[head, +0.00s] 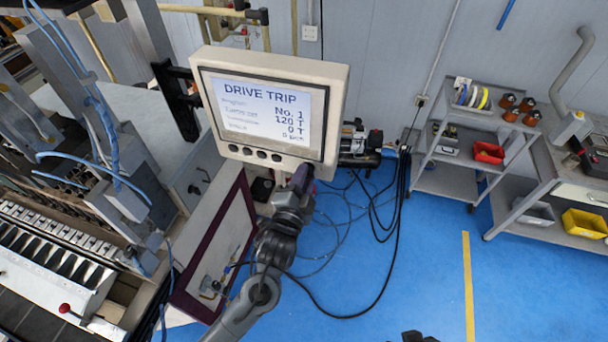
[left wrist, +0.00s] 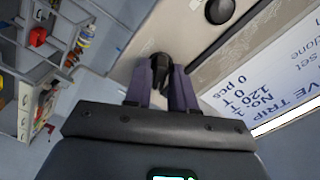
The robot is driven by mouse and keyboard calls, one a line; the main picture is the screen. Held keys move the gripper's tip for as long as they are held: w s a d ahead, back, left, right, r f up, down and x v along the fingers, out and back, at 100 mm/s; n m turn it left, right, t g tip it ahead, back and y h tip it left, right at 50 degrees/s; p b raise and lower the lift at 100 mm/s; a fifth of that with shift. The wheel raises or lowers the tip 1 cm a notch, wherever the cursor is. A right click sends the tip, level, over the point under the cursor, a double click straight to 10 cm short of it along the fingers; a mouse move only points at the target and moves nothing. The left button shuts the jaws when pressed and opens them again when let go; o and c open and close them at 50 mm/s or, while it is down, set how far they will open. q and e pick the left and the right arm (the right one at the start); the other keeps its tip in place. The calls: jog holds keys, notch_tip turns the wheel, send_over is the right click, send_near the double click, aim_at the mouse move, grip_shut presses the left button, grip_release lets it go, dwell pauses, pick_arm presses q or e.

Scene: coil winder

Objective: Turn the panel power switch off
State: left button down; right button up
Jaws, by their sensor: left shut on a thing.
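The control panel (head: 335,90) is a beige box with a lit screen (head: 262,108) reading "DRIVE TRIP", "No. 1", "120 T" and "0 T". Several dark round buttons (head: 248,152) run along its lower edge. My left gripper (head: 300,178) is at the panel's lower right corner. In the left wrist view its two purple-grey fingers (left wrist: 168,85) are shut on a black switch knob (left wrist: 160,65) at the panel's edge. The fingers hide much of the knob, and I cannot tell its setting.
The winding machine (head: 80,200) with blue hoses fills the left side. A grey shelf cart (head: 455,145) and a workbench with a yellow bin (head: 584,223) stand at the right. Black cables (head: 385,270) lie on the blue floor. The floor at the lower right is clear.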

pick_arm(q)
jog(key=n+p, duration=0.2)
jog(key=n, duration=1)
jog(key=shift+f, duration=0.1)
dwell(0.4)
jog(key=c, duration=1.1)
grip_release()
jog(key=shift+c, duration=0.2)
